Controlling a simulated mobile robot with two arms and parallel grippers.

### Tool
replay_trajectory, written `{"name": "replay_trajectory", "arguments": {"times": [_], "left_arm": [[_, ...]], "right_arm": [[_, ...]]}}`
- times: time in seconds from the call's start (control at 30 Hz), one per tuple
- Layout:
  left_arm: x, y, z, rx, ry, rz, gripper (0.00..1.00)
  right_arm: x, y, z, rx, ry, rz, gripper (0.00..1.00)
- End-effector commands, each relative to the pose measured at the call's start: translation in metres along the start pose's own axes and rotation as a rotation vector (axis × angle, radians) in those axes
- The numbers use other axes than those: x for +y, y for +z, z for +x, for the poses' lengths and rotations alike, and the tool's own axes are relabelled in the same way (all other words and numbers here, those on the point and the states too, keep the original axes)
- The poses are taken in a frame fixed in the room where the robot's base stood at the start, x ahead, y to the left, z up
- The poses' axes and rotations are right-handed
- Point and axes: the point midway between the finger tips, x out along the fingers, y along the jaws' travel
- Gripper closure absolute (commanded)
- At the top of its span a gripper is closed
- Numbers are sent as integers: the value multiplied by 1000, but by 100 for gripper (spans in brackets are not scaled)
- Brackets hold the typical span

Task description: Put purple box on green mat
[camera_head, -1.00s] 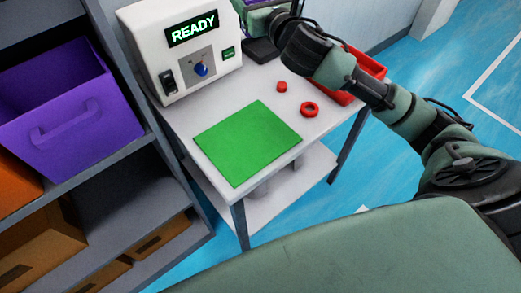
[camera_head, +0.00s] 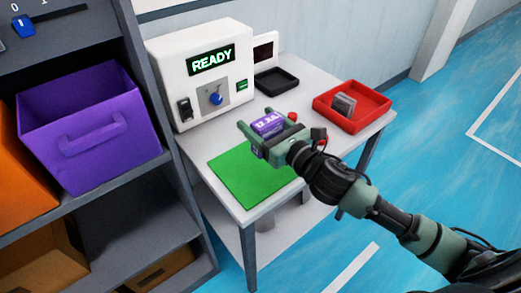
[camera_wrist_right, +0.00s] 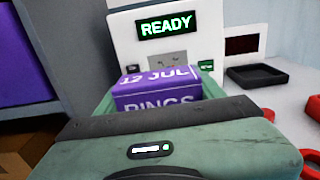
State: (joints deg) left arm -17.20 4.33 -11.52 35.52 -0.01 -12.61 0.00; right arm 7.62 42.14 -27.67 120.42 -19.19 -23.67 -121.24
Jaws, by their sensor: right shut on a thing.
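My right gripper (camera_head: 262,137) is shut on a small purple box (camera_head: 268,123) with white lettering. The box also shows in the right wrist view (camera_wrist_right: 157,90), where its text reads "12 JUL" and "RINGS". In the head view the gripper and box appear over the far right part of the green mat (camera_head: 243,180), which lies flat on the white table. I cannot tell the exact height of the box above the mat. The gripper and wrist cover the mat's far right part. My left gripper is not in view.
A white machine (camera_head: 203,72) reading "READY" stands behind the mat. A black tray (camera_head: 277,81) and a red tray (camera_head: 352,106) holding a grey thing are at the back and right. A shelf with a large purple bin (camera_head: 88,125) stands left. Small red parts are near the gripper.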

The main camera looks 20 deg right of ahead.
Motion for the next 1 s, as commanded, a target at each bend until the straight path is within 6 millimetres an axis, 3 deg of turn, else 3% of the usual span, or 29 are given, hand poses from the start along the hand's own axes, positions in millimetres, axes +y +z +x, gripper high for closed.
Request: {"name": "replay_trajectory", "arguments": {"times": [0.03, 0.1, 0.33, 0.53, 1.0], "left_arm": [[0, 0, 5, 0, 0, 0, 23], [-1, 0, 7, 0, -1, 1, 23], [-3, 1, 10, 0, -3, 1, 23], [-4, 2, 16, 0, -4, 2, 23], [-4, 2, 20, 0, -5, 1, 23]], "right_arm": [[0, -15, 0, 1, -2, 5, 78], [0, -27, 0, 0, -1, 4, 78], [0, -47, 0, -1, -1, 0, 78], [0, -77, 0, -1, -2, 3, 78], [0, -87, 0, -2, 0, -2, 78]]}}
